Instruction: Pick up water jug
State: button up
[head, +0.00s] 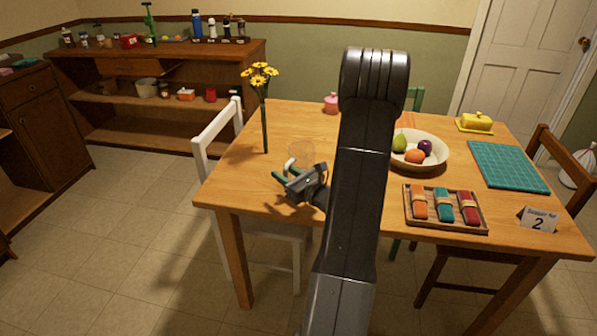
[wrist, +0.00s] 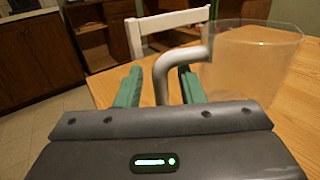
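The water jug is a clear, see-through vessel (wrist: 250,62) with a pale grey curved handle (wrist: 163,72). It stands on the wooden table and also shows faintly in the head view (head: 301,150). My gripper (head: 297,174) is low over the table at the handle side of the jug. In the wrist view its two green fingers (wrist: 161,85) are apart, with the handle between them. Gaps show on both sides of the handle. The jug's lower part is hidden behind my gripper and right finger in the wrist view.
A fruit bowl (head: 438,160), a wooden tray of rolled napkins (head: 470,229) and a teal mat (head: 508,167) lie to the right. A white chair (head: 215,140) stands at the table's left edge.

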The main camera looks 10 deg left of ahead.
grip_shut()
jog(key=shift+r, duration=0.2)
dwell(0.3)
